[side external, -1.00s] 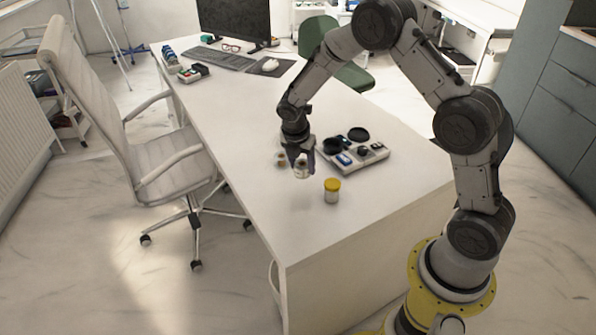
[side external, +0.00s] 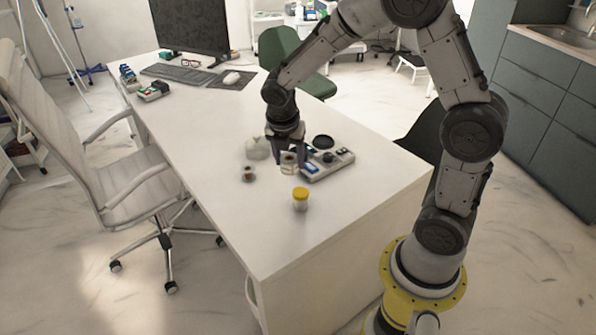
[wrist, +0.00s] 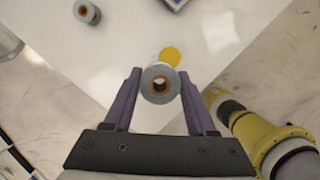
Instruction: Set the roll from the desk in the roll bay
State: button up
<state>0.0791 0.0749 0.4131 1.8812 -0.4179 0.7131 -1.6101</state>
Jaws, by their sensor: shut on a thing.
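My gripper (side external: 288,158) is shut on a small pale roll (side external: 289,168) with a brown core, just left of the organizer tray. In the wrist view the roll (wrist: 160,84) sits end-on between the purple fingers of my gripper (wrist: 160,88). It looks larger there than a second, similar roll (side external: 248,174), which stands loose on the desk (side external: 270,235) to the left. That loose roll also shows at the wrist view's top left (wrist: 87,12). The light grey organizer tray (side external: 343,166) holds dark round and blue items. I cannot make out the roll bay; my gripper partly covers the tray.
A white rounded object (side external: 257,148) is left of my gripper. Keyboard (side external: 180,75), monitor (side external: 190,28) and mouse (side external: 232,77) are at the far end. The desk's front is clear.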

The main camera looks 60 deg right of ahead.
jog(key=w+d+r, duration=0.1)
jog(key=w+d, duration=0.4)
jog(key=w, duration=0.1)
jog(key=m+g, duration=0.1)
jog(key=m, duration=0.4)
send_over(325, 141)
jog(key=a, duration=0.1)
notch_tip(325, 141, down, 7)
jog(key=shift+r, duration=0.2)
jog(key=shift+w+f, duration=0.1)
jog(key=shift+f, duration=1.85)
jog(key=shift+f, duration=1.05)
jog(key=o, duration=1.5)
jog(key=shift+a+f, duration=0.1)
jog(key=shift+c, duration=0.2)
